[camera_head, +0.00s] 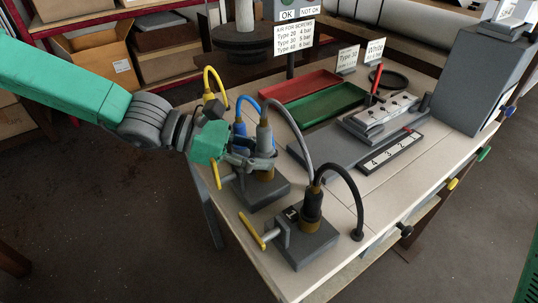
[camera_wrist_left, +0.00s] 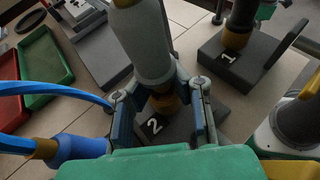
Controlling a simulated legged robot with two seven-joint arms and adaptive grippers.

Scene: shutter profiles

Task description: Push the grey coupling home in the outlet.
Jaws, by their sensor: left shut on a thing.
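The grey coupling (camera_head: 265,138) stands roughly upright on a grey hose, above the brass outlet (camera_head: 265,175) of the block marked 2. My left gripper (camera_head: 262,158) is shut around the coupling's lower part. In the left wrist view the grey coupling (camera_wrist_left: 148,48) rises between the two fingers of my left gripper (camera_wrist_left: 160,97). The brass outlet (camera_wrist_left: 166,104) shows below it, above the number 2. The fingers partly hide the joint, so I cannot tell how deep the coupling sits. My right gripper is not in view.
A blue coupling (camera_head: 240,130) with a blue hose stands close beside my fingers. A black coupling (camera_head: 312,203) stands on the block marked 1 (camera_head: 302,242). Yellow levers (camera_head: 251,230) stick out at the front. Red (camera_head: 299,86) and green (camera_head: 343,104) trays lie behind.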

